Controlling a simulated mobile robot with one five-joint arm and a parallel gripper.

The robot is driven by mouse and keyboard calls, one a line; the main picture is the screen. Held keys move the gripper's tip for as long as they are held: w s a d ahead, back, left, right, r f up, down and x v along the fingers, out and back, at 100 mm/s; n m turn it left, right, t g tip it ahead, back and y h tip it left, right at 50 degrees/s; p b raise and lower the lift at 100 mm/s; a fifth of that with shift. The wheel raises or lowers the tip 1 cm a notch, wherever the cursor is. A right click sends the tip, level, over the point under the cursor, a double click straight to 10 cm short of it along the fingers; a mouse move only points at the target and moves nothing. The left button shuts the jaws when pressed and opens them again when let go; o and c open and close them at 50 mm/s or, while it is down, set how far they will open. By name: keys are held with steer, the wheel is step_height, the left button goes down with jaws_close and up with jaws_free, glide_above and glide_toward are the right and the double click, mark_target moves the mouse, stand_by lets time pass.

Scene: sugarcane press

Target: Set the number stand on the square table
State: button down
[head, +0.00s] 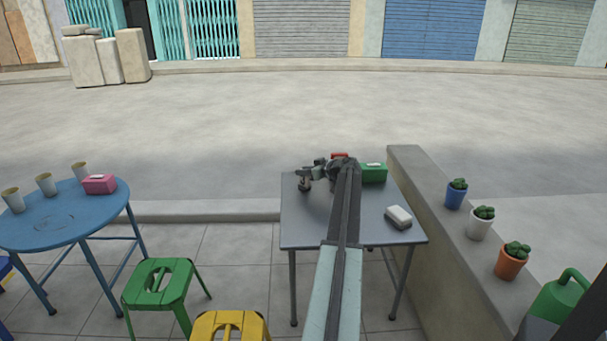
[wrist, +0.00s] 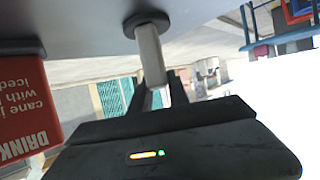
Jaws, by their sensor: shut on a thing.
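My gripper (wrist: 158,88) is shut on the pale post of the number stand (wrist: 150,55). The wrist view is upside down; the stand's round dark base (wrist: 152,20) is at or very near the grey tabletop (wrist: 85,18), and I cannot tell for certain whether it touches. The number plate is hidden behind the gripper body. In the head view my gripper (head: 314,172) is over the back left part of the grey square table (head: 308,232), with a small dark base (head: 304,187) below it. The post looks roughly upright.
A red drink sign (wrist: 25,105) stands nearby; its top shows behind my arm (head: 340,155). A green box (head: 374,173) and a white block (head: 398,217) are on the table's right. A low wall (head: 440,230) with potted plants (head: 480,222) borders it. The front left tabletop is clear.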

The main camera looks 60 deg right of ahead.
steer(key=c, duration=1.3)
jaws_free()
steer(key=shift+o, duration=0.2)
steer(key=shift+s+r+p, duration=0.1)
steer(key=shift+r+p, duration=0.15)
steer(key=shift+p, duration=0.15)
steer(key=p+v, duration=0.4)
steer(key=v, duration=0.7)
steer(key=shift+s, duration=0.3)
steer(key=shift+r, duration=0.1)
